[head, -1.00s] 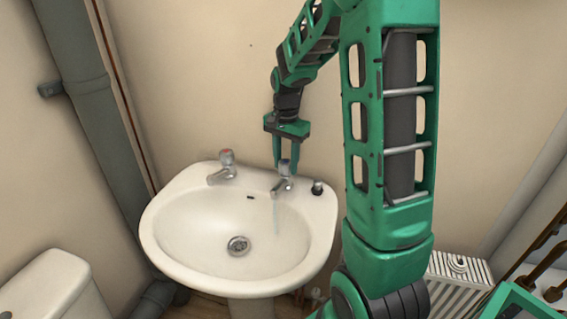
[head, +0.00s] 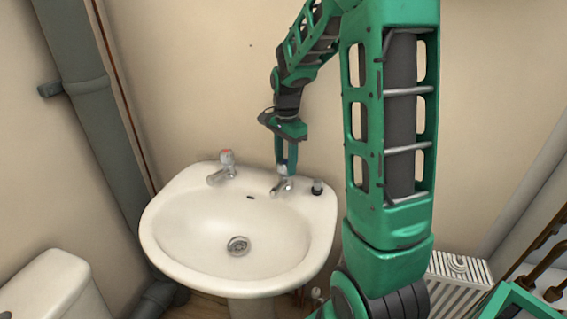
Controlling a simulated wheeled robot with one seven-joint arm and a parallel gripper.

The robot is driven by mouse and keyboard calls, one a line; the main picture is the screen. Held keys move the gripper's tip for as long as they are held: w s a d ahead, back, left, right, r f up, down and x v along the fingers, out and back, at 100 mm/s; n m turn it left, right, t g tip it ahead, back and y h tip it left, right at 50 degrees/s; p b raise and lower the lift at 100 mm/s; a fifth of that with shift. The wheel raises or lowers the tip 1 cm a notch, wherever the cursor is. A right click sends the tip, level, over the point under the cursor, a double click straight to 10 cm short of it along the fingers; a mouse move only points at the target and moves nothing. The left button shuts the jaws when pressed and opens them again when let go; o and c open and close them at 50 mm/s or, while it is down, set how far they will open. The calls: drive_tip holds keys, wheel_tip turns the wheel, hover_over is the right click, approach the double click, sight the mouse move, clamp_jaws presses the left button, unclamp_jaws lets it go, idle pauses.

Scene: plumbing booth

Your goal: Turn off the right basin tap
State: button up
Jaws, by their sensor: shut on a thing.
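The white basin (head: 165,240) stands against the wall with two chrome taps. The right basin tap (head: 281,187) is at the back right of the rim, and its head sits between my gripper's fingers. My gripper (head: 286,168) points down from above and is shut on the head of this tap. The fingers partly hide the head. I see no water stream below its spout. The left tap (head: 222,168), with a red mark on top, stands apart from my gripper.
A dark plug (head: 317,187) sits on the rim right of the tap. A toilet cistern (head: 50,290) is at the lower left, a grey pipe (head: 85,110) at the left wall, and a white radiator (head: 460,270) at the lower right. The bowl is empty.

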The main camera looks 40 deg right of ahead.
sight(284, 161)
drive_tip(key=shift+w+a+r, duration=0.1)
drive_tip(key=shift+w+a, duration=0.05)
drive_tip(key=shift+w, duration=0.1)
drive_tip(key=o, duration=1.1)
drive_tip(key=shift+c, duration=0.2)
drive_tip(key=shift+s, duration=0.1)
wheel_tip(284, 161, up, 11)
drive_tip(key=shift+f, duration=0.2)
